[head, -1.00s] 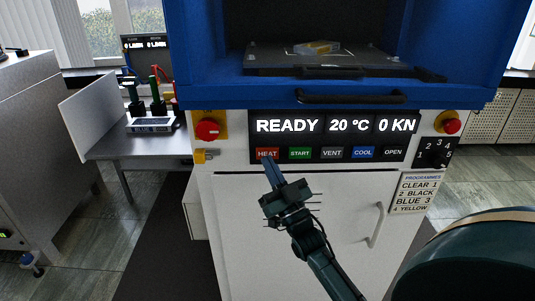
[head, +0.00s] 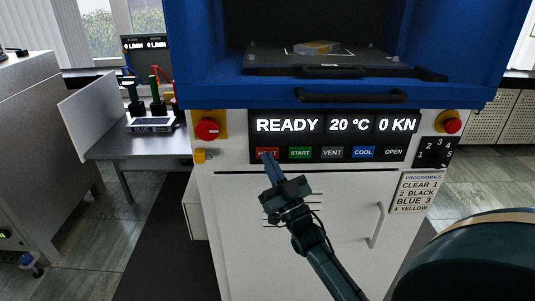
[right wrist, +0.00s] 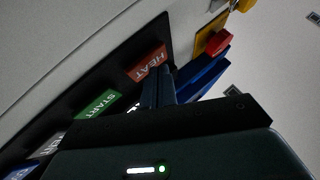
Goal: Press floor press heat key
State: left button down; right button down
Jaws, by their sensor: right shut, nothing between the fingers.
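The floor press (head: 300,210) is a white cabinet with a blue upper frame. Its black panel shows READY, 20 °C and 0 KN. The red HEAT key (head: 276,152) is at the left end of the key row, and my fingertips hide the middle of its label. My right gripper (head: 268,160) is shut and empty, its tips over the key's lower part. In the right wrist view the HEAT key (right wrist: 148,62) shows beside the fingertips (right wrist: 162,74); I cannot tell whether they touch it. My left gripper is not in view.
The START key (head: 300,153) is just right of HEAT. A red emergency button (head: 207,129) is at the panel's left and another (head: 452,126) at its right. A black handle (head: 350,97) runs above the display. A steel bench (head: 120,147) stands at left.

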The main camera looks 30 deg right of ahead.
jog(key=shift+w+d, duration=0.15)
jog(key=shift+w, duration=0.1)
jog(key=shift+s, duration=0.15)
dwell(0.4)
jog(key=shift+s+a+p, duration=0.4)
jog(key=shift+s+a, duration=0.05)
jog(key=shift+s, duration=0.15)
jog(key=s+a, duration=0.1)
jog(key=s+p, duration=0.1)
jog(key=s, duration=0.1)
jog(key=s+a+p, duration=0.1)
jog(key=shift+s+a, duration=0.15)
jog(key=shift+a, duration=0.15)
dwell(0.7)
